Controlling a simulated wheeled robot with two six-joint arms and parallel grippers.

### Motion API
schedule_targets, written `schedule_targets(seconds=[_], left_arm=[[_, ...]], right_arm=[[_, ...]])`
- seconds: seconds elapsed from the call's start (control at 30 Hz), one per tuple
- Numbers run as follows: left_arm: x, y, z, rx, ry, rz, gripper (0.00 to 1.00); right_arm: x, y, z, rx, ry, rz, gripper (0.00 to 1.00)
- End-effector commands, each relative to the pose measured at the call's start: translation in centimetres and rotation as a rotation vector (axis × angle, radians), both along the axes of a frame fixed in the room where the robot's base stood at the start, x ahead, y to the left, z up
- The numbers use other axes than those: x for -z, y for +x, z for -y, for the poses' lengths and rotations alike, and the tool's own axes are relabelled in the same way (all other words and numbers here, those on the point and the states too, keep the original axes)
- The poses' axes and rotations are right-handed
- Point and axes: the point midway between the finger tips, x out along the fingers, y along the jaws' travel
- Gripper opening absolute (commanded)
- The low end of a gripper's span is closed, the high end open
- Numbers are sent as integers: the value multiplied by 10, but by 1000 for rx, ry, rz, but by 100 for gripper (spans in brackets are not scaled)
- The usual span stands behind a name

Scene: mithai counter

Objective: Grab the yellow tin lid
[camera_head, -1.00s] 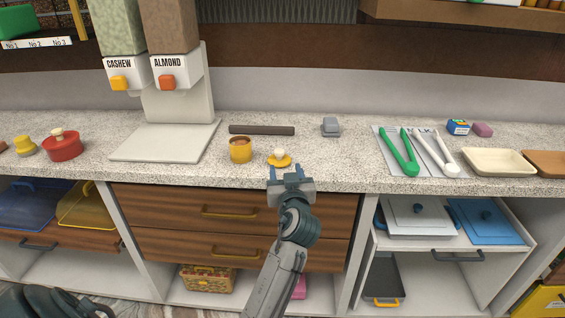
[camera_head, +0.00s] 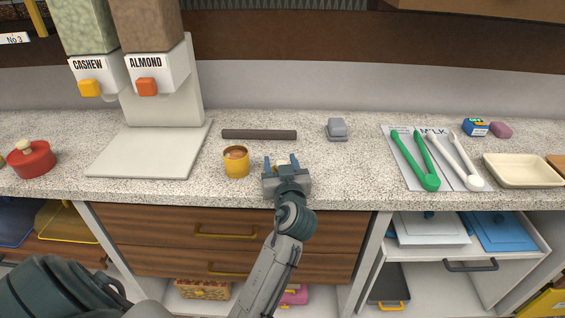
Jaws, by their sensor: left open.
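The yellow tin lid (camera_head: 281,163) lies on the speckled counter near its front edge. Only a bit of it and its pale knob show, because my left gripper (camera_head: 281,163) covers the rest. The left gripper is open, with one finger on each side of the knob as seen from here. I cannot tell whether the fingers touch it. The open yellow tin (camera_head: 236,168) stands just left of the lid, with something brown inside. My right gripper is not in view.
A red lidded pot (camera_head: 32,162) stands far left. The cashew and almond dispensers (camera_head: 165,85) stand on a pale base. A dark bar (camera_head: 259,134) and a grey block (camera_head: 337,128) lie behind. Green tongs (camera_head: 422,160), white tongs (camera_head: 466,165) and a cream tray (camera_head: 522,171) are right.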

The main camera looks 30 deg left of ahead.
Motion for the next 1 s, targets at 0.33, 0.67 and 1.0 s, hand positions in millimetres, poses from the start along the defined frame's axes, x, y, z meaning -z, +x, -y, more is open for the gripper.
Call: schedule_targets(seconds=[0.33,0.67,1.0], left_arm=[[0,0,0,0,0,0,23],[1,0,0,0,-1,-2,4],[-6,4,1,3,-1,-1,4]], right_arm=[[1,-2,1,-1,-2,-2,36],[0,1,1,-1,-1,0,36],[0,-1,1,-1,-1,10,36]])
